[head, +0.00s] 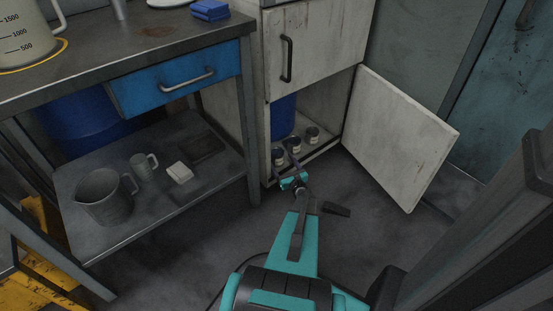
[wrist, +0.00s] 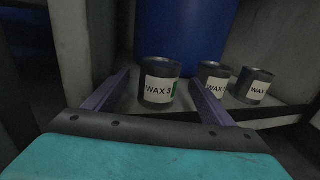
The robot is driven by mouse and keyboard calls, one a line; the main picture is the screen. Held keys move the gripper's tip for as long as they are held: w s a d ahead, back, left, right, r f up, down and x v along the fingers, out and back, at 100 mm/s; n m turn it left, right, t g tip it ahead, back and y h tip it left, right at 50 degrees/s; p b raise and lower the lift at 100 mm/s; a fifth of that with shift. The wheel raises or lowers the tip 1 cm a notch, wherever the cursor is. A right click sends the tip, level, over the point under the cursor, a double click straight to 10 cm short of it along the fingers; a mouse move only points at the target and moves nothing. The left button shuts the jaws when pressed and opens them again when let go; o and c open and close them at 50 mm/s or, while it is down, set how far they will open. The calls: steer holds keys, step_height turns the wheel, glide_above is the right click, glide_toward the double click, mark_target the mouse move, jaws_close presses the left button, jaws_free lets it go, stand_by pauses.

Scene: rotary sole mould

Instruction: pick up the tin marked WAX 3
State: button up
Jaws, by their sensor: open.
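The tin marked WAX 3 (wrist: 158,90) is a dark round tin with a white label and a green patch at the label's right edge. It stands upright in the low cupboard, seen in the wrist view between my two purple fingers. My gripper (wrist: 160,78) is open, with a gap on each side of this tin; how deep the tin sits between the fingers is hard to tell. In the head view my gripper (head: 284,164) is at the cupboard's front edge, by the nearest tin (head: 278,156), whose label is too small to read there.
Two more WAX tins (wrist: 213,82) (wrist: 257,86) stand to the right, their numbers unclear. A blue drum (head: 284,116) is behind. The cupboard door (head: 400,140) hangs open at right. A workbench (head: 130,70) with a lower shelf is at left.

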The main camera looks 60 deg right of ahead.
mark_target(277, 155)
steer(key=shift+w+d+f+b, duration=0.15)
steer(key=shift+w+d+b, duration=0.1)
steer(key=shift+w+b, duration=0.2)
steer(key=b+x, duration=0.1)
steer(key=x, duration=0.2)
steer(key=shift+w+d+b, duration=0.2)
steer(key=shift+w+b, duration=0.05)
steer(key=shift+b, duration=0.05)
steer(key=shift+w+d, duration=0.15)
steer(key=shift+w, duration=0.1)
steer(key=c, duration=1.4)
